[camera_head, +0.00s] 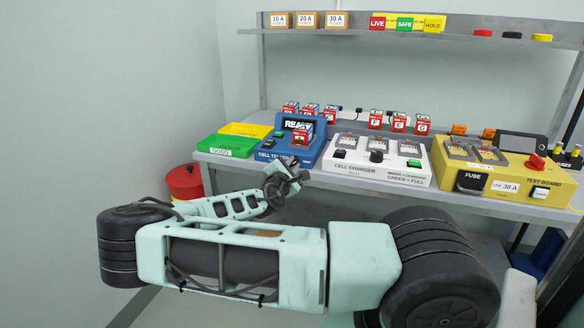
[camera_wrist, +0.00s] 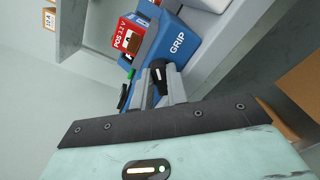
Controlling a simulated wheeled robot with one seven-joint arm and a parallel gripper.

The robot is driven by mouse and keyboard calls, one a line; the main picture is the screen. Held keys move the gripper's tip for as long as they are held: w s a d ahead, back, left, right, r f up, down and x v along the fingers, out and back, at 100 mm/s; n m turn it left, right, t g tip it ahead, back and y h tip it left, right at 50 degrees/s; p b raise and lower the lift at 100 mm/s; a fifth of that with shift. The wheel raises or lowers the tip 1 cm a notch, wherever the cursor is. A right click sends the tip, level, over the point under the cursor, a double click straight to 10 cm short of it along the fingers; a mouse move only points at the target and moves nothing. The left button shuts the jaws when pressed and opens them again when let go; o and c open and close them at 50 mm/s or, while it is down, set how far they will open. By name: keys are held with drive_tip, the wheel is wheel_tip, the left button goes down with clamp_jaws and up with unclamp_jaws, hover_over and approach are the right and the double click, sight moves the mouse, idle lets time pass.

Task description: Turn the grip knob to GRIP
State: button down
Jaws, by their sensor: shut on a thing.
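The blue cell tester (camera_head: 318,147) stands on the bench with a lit display and a red and white cell (camera_head: 302,133) in it. In the wrist view its blue front (camera_wrist: 186,38) carries the word GRIP, and the cell (camera_wrist: 127,36) sits beside it. My gripper (camera_wrist: 163,82) is shut on the black grip knob (camera_wrist: 158,66), which has a pale mark on its face. The knob's exact setting is hard to read. In the head view my gripper (camera_head: 284,182) is at the tester's front edge, and the knob is hidden there.
A green tray (camera_head: 228,146) and a yellow tray lie left of the tester. The white cell charger (camera_head: 375,178) stands close on its right, then the yellow test board (camera_head: 505,183). Several cells stand behind. A red bin (camera_head: 184,182) is on the floor at left.

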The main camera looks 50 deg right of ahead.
drive_tip(key=m, duration=0.1)
drive_tip(key=m+b, duration=0.2)
drive_tip(key=m, duration=0.1)
drive_tip(key=shift+f, duration=0.25)
drive_tip(key=m+b, duration=0.1)
drive_tip(key=m, duration=0.3)
drive_tip(key=shift+b, duration=0.4)
drive_tip(key=shift+s, duration=0.1)
drive_tip(key=c, duration=1.4)
unclamp_jaws()
